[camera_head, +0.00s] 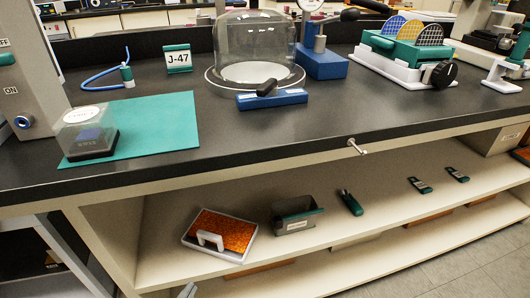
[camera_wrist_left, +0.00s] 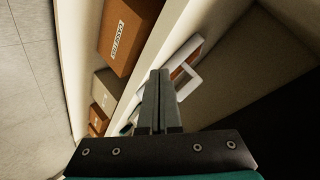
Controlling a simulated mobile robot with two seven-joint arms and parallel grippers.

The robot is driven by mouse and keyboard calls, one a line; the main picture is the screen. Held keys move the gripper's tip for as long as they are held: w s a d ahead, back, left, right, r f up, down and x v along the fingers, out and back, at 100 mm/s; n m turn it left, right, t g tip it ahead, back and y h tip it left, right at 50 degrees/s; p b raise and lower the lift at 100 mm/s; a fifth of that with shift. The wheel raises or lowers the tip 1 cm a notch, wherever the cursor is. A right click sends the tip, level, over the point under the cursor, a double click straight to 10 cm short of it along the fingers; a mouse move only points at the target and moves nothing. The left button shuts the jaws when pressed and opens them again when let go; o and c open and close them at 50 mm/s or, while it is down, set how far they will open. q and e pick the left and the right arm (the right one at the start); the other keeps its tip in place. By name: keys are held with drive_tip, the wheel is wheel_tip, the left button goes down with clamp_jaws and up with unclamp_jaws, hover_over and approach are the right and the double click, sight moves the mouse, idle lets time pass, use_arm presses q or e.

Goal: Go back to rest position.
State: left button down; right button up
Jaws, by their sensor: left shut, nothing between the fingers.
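My left gripper (camera_head: 188,290) shows only as a small grey tip at the bottom edge of the head view, in front of the lower shelf. In the left wrist view its two grey fingers (camera_wrist_left: 160,75) lie together, shut and empty. Beyond the fingertips there is a white-framed tray with an orange face and a handle (camera_wrist_left: 187,72); in the head view this tray (camera_head: 190,241) sits on the shelf, up and right of the gripper. I cannot tell the exact gap between them. My right gripper is in neither view.
A dark bin (camera_head: 296,216) and several small tools stand on the shelf. Cardboard boxes (camera_wrist_left: 128,33) sit below. Bare floor (camera_head: 450,270) lies at the right.

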use_arm(q)
drive_tip(key=s+d+r+n+g, duration=0.3)
drive_tip(key=s+r+n+g, duration=0.4)
drive_tip(key=s, duration=0.4)
drive_tip(key=s+a+f+g+p, duration=0.2)
drive_tip(key=s+f+p, duration=0.5)
drive_tip(key=p, duration=1.4)
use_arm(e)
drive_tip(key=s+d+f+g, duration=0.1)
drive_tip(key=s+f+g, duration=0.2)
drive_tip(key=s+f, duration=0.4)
use_arm(q)
drive_tip(key=s+a+r+g+p, duration=0.1)
drive_tip(key=s+a+p, duration=0.1)
drive_tip(key=s+p, duration=0.8)
drive_tip(key=s, duration=0.3)
drive_tip(key=shift+a+r+n+g+y+p, duration=0.15)
drive_tip(key=shift+r+n+g+y+p, duration=0.15)
drive_tip(key=shift+r+y+p, duration=0.1)
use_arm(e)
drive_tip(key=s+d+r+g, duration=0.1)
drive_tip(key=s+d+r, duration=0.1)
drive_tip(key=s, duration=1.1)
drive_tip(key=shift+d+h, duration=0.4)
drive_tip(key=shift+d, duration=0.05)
